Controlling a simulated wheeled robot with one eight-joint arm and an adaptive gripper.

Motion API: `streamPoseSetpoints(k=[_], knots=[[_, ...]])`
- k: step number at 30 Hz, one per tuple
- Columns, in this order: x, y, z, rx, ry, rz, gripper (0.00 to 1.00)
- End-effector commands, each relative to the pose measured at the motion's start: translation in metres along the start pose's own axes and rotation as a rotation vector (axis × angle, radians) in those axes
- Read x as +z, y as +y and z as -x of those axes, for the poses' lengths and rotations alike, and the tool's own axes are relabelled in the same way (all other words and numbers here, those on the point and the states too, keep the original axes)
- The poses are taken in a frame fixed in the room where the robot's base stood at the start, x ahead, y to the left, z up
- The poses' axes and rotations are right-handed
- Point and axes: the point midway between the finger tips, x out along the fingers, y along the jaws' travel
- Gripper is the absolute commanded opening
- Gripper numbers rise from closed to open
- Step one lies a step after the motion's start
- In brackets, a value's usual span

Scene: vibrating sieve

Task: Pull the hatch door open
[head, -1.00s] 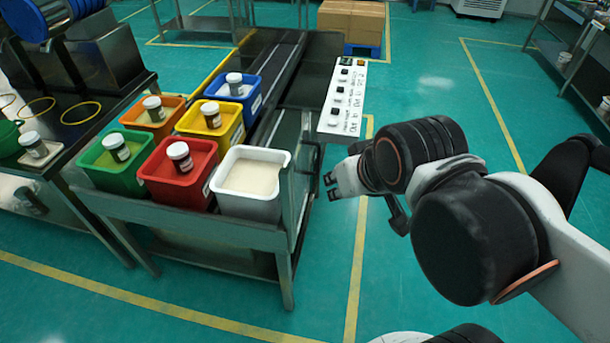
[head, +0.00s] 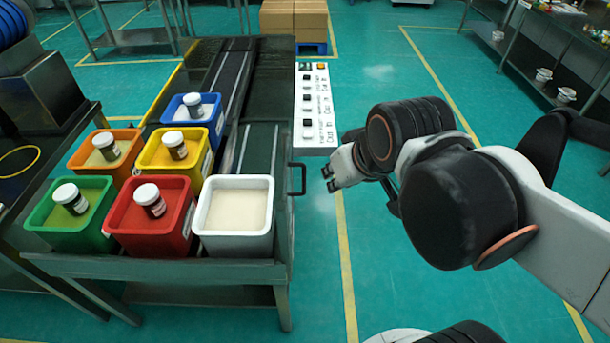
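A dark bracket-shaped handle (head: 299,179) sticks out from the right side of the sieve machine's table, beside the white bin. The panel behind it, probably the hatch door, is seen nearly edge-on, so I cannot tell how it stands. My gripper (head: 329,180) is to the right of the handle at about its height in the picture, with a gap between them. Its two dark fingertips point left and are apart, with nothing between them.
A white bin (head: 235,237) of pale powder and several coloured bins with jars stand left of the handle. A white control panel (head: 315,118) with knobs juts out beyond the handle. Green floor (head: 395,295) is clear to the right of the table.

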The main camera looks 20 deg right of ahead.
Motion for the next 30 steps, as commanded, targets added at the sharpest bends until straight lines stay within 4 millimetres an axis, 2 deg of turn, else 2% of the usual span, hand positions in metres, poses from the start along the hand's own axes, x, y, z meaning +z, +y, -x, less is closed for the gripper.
streamPoseSetpoints(k=[8, 14, 20, 30], knots=[[-0.025, 0.004, -0.004, -0.023, -0.053, 0.086, 0.20], [-0.053, 0.010, -0.017, -0.065, -0.115, 0.200, 0.20], [-0.077, 0.018, -0.046, -0.140, -0.170, 0.348, 0.20], [-0.101, 0.036, -0.117, -0.311, -0.199, 0.619, 0.20]])
